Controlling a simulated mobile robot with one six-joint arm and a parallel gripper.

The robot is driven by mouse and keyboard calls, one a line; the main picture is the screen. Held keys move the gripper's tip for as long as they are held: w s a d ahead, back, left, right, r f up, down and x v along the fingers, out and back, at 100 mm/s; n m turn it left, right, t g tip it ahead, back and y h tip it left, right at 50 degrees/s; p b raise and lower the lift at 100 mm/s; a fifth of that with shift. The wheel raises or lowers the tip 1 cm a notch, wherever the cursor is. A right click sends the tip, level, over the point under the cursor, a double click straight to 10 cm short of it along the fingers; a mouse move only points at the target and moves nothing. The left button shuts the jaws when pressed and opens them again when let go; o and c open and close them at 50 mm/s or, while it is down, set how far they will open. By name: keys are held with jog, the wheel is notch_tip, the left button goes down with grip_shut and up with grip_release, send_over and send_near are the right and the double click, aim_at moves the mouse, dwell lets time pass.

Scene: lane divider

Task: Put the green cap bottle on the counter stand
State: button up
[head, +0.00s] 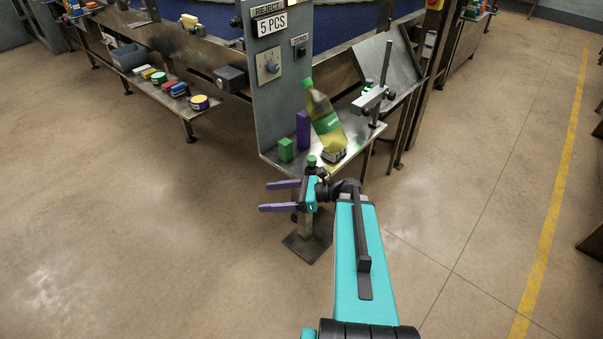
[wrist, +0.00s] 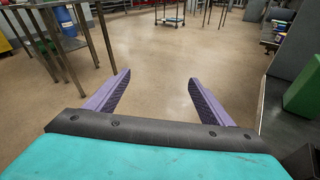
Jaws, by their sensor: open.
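The green cap bottle (head: 328,124) is a clear bottle with yellowish contents and a green label. In the head view it leans to the left over the small metal shelf. Its lower end is at a small dark-and-light block (head: 336,156), which may be the counter stand; I cannot tell how it rests there. My gripper (head: 265,197) is open and empty, in front of and below the shelf, pointing left and apart from the bottle. Its purple fingers also show spread in the wrist view (wrist: 158,78), with only floor between them. The bottle is not in the wrist view.
A green block (head: 286,150) and a purple block (head: 303,130) stand on the shelf left of the bottle. A metal post with an arm (head: 372,98) stands right of it. A grey sign panel (head: 272,75) rises behind. Open floor lies left.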

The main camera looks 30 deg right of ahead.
jog(key=s+a+f+n+g+b, duration=0.1)
jog(key=s+a+f+n+g, duration=0.35)
jog(key=a+f, duration=0.65)
jog(key=s+a+f+n+g+b, duration=0.25)
jog(key=s+a+f+g, duration=0.3)
jog(key=a+f, duration=0.5)
jog(key=s+a+f+n+g+h, duration=0.2)
jog(key=s+f+n, duration=0.1)
jog(key=s+f, duration=0.25)
jog(key=s+a+f+n+g+h, duration=0.2)
jog(key=s+f+n+h, duration=0.15)
jog(key=s+f, duration=0.2)
jog(key=s+d+f+n+h+b, duration=0.1)
jog(key=s+d+f+n+h, duration=0.2)
jog(key=d+n, duration=0.2)
jog(key=s+d+f+n+g+h, duration=0.1)
jog(key=s+d+f+n+h, duration=0.2)
jog(key=n, duration=0.6)
jog(key=shift+s+d+f+h+b, duration=0.35)
jog(key=shift+s+d, duration=0.45)
jog(key=shift+d, duration=0.3)
jog(key=shift+c, duration=0.4)
